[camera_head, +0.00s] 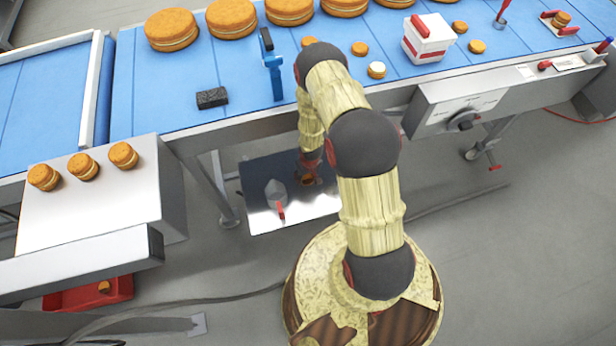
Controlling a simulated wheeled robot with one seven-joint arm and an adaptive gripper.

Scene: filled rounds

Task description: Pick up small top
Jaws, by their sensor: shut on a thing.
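My gripper (311,172) points down over a grey metal shelf (255,180) below the front edge of the belt. It is shut on a small orange-brown piece, which looks like the small top (308,180). The piece is small and partly covered by the fingers, so I cannot tell whether it touches the shelf. A small round with white cream on it (377,70) sits on the blue belt (230,75). A plain small round (359,48) lies just behind it.
A grey cone with a red-tipped tool (277,195) stands on the shelf left of my gripper. Several large filled rounds (232,18) line the belt's back. A white-and-red tub (428,40), blue stand (273,75) and black block (212,98) stand on the belt. Small filled rounds (83,167) sit on a metal box.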

